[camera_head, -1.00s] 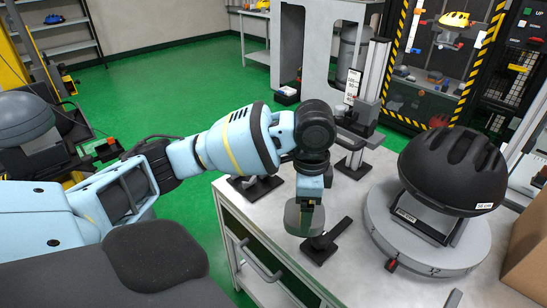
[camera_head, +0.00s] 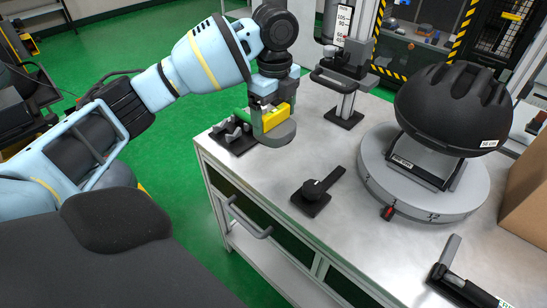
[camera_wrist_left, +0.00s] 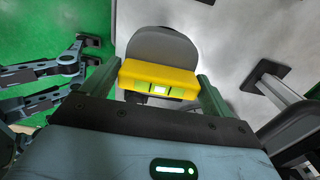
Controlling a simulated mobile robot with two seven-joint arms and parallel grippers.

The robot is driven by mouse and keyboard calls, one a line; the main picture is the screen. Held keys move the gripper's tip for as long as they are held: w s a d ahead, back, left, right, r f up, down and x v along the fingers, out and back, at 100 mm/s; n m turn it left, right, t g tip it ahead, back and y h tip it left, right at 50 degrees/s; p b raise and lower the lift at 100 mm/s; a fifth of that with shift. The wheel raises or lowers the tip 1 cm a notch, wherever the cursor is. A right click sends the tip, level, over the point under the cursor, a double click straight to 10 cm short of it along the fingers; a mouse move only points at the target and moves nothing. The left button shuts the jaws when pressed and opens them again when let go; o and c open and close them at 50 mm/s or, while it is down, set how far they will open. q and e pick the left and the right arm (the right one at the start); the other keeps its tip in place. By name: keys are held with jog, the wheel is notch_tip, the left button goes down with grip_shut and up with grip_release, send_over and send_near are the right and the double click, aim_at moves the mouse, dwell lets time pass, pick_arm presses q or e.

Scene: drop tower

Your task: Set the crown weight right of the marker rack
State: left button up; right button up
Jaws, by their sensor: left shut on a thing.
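My left gripper (camera_head: 272,112) is shut on a yellow block (camera_head: 274,118) above a grey rounded plate (camera_head: 278,134); together they look like the crown weight. In the left wrist view the yellow block (camera_wrist_left: 160,80) sits between the green fingers, with the grey plate (camera_wrist_left: 163,42) behind it. The weight is near the bench's left end; whether it touches the bench cannot be told. Just left of it is a black base with grey prongs (camera_head: 232,138). A black holder with a grey upright piece (camera_head: 450,262) is at the front right. I cannot tell which is the marker rack. My right gripper is out of view.
A black helmet-like dome (camera_head: 455,105) rests on a grey turntable (camera_head: 425,190) at right. A black stand with a lever (camera_head: 318,192) sits mid-bench. A height gauge (camera_head: 350,75) stands behind. A cardboard box (camera_head: 525,195) is at the right edge. The bench front is partly clear.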

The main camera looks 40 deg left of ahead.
aim_at(274, 126)
pick_arm(q)
jog(key=shift+r, duration=0.1)
notch_tip(274, 126, down, 4)
jog(key=shift+f+b, duration=0.1)
jog(key=shift+b, duration=0.25)
jog(key=shift+f, duration=0.5)
jog(key=shift+f+b, duration=0.45)
jog(key=shift+f, duration=1.95)
jog(key=c, duration=0.3)
jog(key=o, duration=1.9)
jog(key=shift+f, duration=0.1)
